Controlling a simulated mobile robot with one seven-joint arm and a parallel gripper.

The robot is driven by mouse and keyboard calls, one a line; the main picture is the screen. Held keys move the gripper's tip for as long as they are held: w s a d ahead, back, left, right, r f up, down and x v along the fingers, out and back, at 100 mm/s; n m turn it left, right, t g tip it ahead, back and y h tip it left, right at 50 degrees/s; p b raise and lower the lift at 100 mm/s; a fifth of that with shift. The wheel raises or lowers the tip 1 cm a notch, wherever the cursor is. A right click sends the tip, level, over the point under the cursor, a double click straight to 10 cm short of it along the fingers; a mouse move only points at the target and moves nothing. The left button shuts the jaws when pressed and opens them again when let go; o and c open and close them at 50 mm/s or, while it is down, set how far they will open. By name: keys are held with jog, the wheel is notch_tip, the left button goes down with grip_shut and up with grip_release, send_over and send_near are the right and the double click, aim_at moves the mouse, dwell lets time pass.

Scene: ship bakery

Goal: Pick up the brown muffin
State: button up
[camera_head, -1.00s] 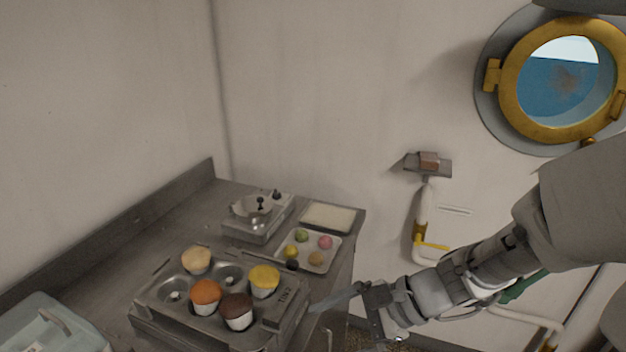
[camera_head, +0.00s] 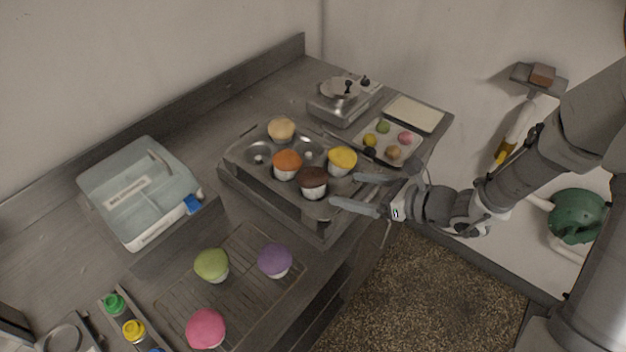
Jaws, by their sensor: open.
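The brown muffin (camera_head: 313,181) has a dark top and a pale wrapper. It stands upright in the front right part of the grey muffin tin (camera_head: 238,180) on the counter. An orange muffin (camera_head: 287,164) is to its left and a yellow muffin (camera_head: 342,160) is behind it to the right. A tan muffin (camera_head: 281,129) sits at the tin's back. My gripper (camera_head: 346,190) is open and empty, its two fingers pointing left toward the brown muffin from the right. The fingers look close to the tin's right edge; I cannot tell their exact height or gap.
A wire rack (camera_head: 233,301) with green, purple and pink muffins lies in front. A lidded clear box (camera_head: 140,191) stands left. A small tray (camera_head: 366,151) of colored balls and a scale (camera_head: 343,105) are behind. The counter's right edge drops to a speckled floor (camera_head: 440,290).

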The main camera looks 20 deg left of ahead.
aim_at(324, 184)
jog(key=x, duration=0.9)
jog(key=shift+d+f+p, duration=0.1)
jog(key=shift+f+p, duration=0.1)
jog(key=shift+p, duration=0.15)
jog(key=c, duration=0.9)
